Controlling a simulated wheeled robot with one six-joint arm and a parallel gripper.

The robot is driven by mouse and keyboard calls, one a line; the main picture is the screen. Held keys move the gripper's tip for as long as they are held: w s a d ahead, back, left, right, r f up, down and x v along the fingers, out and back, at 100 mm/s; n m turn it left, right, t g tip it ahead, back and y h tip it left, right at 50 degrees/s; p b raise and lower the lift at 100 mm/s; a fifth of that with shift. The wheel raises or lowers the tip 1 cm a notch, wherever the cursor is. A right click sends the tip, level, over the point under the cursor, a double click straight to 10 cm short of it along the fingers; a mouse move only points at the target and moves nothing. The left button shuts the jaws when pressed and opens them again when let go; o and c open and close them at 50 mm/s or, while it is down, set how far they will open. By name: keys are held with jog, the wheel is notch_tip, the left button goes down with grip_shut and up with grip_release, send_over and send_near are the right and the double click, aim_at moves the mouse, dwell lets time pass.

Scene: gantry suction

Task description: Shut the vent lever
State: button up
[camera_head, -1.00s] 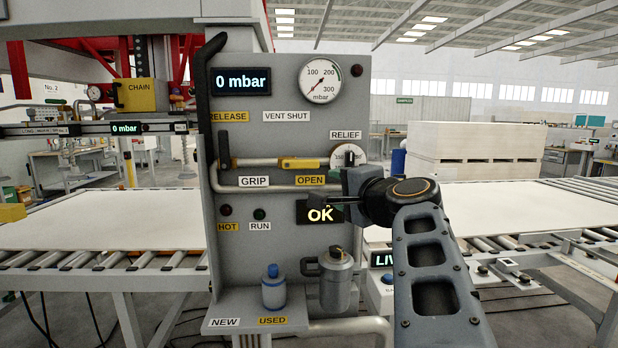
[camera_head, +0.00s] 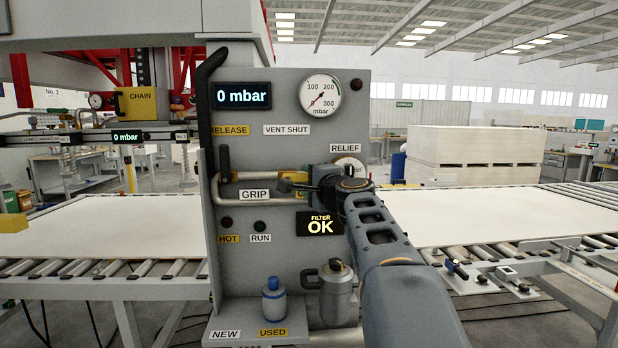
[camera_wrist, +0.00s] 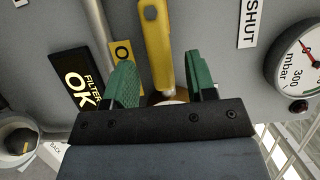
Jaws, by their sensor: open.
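The vent lever (camera_wrist: 155,45) is a yellow bar on the grey panel. In the wrist view it runs from the top edge down between the green finger pads of my gripper (camera_wrist: 162,80). The pads are apart, one on each side of its near end, and I see a gap on both sides. The near end is partly hidden behind the gripper body. In the head view my gripper (camera_head: 297,181) is in front of the panel and hides most of the lever. The VENT SHUT label (camera_head: 287,130) is above it; the yellow OPEN label (camera_wrist: 123,52) is partly covered.
The FILTER OK display (camera_head: 320,223) is just below my gripper. The RELIEF dial (camera_head: 349,163) is close to its right, partly hidden. A pipe (camera_wrist: 96,30) runs beside the lever. The pressure gauge (camera_head: 320,96) is higher up. A filter canister (camera_head: 335,290) and blue-capped bottle (camera_head: 273,300) stand below.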

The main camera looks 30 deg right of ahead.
jog(key=shift+w, duration=0.45)
jog(key=shift+c, duration=0.4)
grip_shut()
